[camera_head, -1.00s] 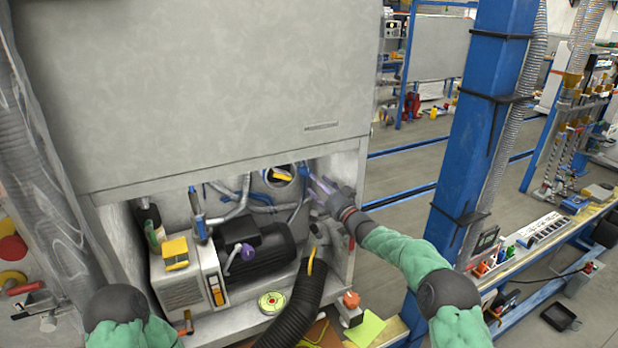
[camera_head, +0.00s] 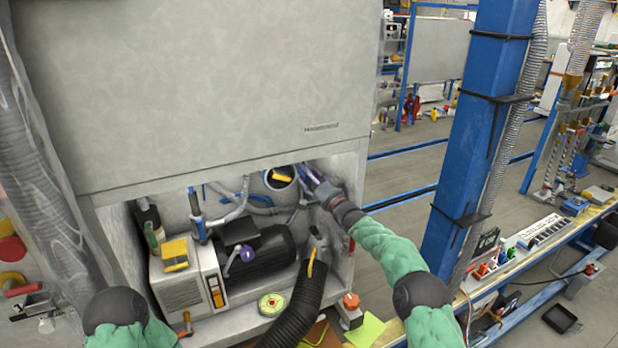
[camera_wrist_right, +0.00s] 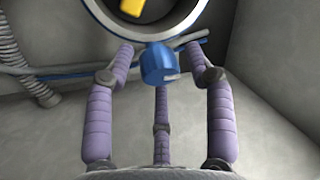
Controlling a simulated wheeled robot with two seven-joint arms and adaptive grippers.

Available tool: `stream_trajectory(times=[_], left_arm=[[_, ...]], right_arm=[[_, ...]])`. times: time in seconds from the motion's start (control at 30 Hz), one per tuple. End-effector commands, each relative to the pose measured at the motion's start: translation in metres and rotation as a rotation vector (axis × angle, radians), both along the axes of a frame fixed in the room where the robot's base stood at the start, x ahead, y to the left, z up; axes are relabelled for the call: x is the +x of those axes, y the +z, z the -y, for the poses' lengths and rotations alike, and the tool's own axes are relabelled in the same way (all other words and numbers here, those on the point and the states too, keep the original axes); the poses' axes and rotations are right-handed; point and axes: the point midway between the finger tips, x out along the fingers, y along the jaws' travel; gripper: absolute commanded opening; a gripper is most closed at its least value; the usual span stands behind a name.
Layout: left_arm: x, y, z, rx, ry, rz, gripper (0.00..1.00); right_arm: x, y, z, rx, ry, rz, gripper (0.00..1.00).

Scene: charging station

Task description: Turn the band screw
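The band screw appears as a blue knob (camera_wrist_right: 158,66) just below a round metal ring (camera_wrist_right: 165,38) in the right wrist view. In the head view the same ring (camera_head: 268,180) shows at the top of the cabinet opening; the knob is not clear there. My right gripper (camera_head: 314,178) reaches into the opening just right of the ring. Its purple fingers (camera_wrist_right: 160,62) are spread, with one on each side of the knob and a third below it. The side fingers stand apart from the knob. My left gripper is out of view; only part of its arm shows at the lower left.
The grey cabinet panel (camera_head: 200,85) hangs above the opening. Inside are a black motor (camera_head: 262,258), a beige box (camera_head: 182,290), hoses and a thick black hose (camera_head: 300,305). A side wall (camera_head: 352,175) stands close to my right arm. A blue post (camera_head: 465,150) stands farther right.

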Motion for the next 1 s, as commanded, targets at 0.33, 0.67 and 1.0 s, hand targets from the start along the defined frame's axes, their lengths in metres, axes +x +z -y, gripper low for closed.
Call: stream_trajectory(times=[0.33, 0.67, 1.0], left_arm=[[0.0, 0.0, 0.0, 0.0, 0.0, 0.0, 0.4], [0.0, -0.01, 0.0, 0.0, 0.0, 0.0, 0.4], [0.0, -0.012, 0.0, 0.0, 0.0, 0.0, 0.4]], right_arm=[[0.0, 0.001, 0.001, 0.002, 0.0, -0.001, 0.05], [0.0, 0.002, 0.001, 0.073, -0.003, -0.09, 0.05], [-0.001, 0.007, 0.001, 0.228, -0.003, -0.289, 0.05]])
